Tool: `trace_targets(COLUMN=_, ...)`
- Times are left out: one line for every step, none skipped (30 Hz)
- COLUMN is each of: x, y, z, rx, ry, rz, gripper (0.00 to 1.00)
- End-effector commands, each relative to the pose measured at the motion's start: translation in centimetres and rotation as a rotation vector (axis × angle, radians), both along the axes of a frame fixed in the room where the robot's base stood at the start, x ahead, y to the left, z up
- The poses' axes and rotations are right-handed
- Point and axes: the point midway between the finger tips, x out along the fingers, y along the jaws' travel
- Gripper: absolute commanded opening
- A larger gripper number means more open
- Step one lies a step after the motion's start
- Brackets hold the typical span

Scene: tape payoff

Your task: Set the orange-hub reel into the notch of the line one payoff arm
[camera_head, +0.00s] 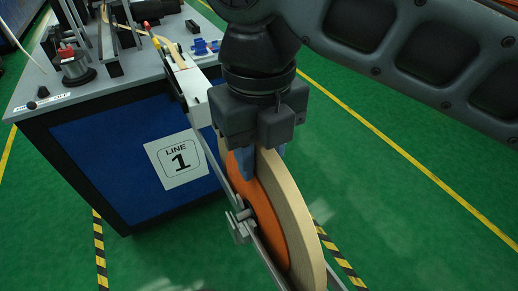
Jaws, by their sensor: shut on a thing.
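A large reel of tan tape with an orange hub (264,205) stands upright in the lower middle of the head view. My gripper (262,160) points down over it, its blue fingers shut on the upper part of the reel. A grey metal payoff arm (200,146) runs from the line one machine (110,90) down past the left face of the reel. A metal fitting (241,224) on it shows in front of the hub. I cannot tell whether the reel's axle rests in the notch, and the reel's lower edge is cut off.
The machine has a blue side with a white "LINE 1" sign (179,160). On its top are a spool (73,66), blue parts (205,46) and a yellow-tipped guide. The green floor (410,215) to the right is clear, with yellow and striped lines.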

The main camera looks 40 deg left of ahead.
Motion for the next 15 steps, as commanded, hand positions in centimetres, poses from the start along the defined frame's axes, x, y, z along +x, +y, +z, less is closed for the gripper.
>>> trace_targets(x=0.03, y=0.02, z=-0.03, rx=0.002, ry=-0.001, rz=0.000, gripper=0.00)
trace_targets(x=0.03, y=0.02, z=-0.10, rx=0.002, ry=-0.001, rz=0.000, gripper=0.00)
trace_targets(x=0.03, y=0.02, z=-0.20, rx=0.002, ry=-0.001, rz=0.000, gripper=0.00)
trace_targets(x=0.03, y=0.02, z=-0.26, rx=0.002, ry=-0.001, rz=0.000, gripper=0.00)
trace_targets(x=0.03, y=0.02, z=-0.32, rx=0.002, ry=-0.001, rz=-0.001, gripper=0.00)
trace_targets(x=0.03, y=0.02, z=-0.37, rx=0.002, ry=-0.001, rz=-0.001, gripper=0.00)
trace_targets(x=0.04, y=0.02, z=-0.40, rx=0.002, ry=-0.001, rz=-0.001, gripper=0.00)
trace_targets(x=0.03, y=0.02, z=-0.41, rx=0.002, ry=-0.001, rz=0.000, gripper=0.00)
trace_targets(x=0.04, y=0.02, z=-0.42, rx=0.002, ry=-0.001, rz=-0.001, gripper=0.00)
trace_targets(x=0.04, y=0.02, z=-0.41, rx=0.002, ry=-0.001, rz=-0.001, gripper=0.00)
trace_targets(x=0.04, y=0.02, z=-0.41, rx=0.002, ry=-0.001, rz=0.000, gripper=0.00)
trace_targets(x=0.04, y=0.02, z=-0.40, rx=0.001, ry=-0.002, rz=0.000, gripper=0.00)
trace_targets(x=0.04, y=0.02, z=-0.40, rx=0.001, ry=-0.002, rz=0.000, gripper=0.00)
trace_targets(x=0.04, y=0.02, z=-0.40, rx=0.002, ry=-0.001, rz=0.000, gripper=0.00)
trace_targets(x=0.04, y=0.02, z=-0.40, rx=0.002, ry=-0.001, rz=0.000, gripper=0.34)
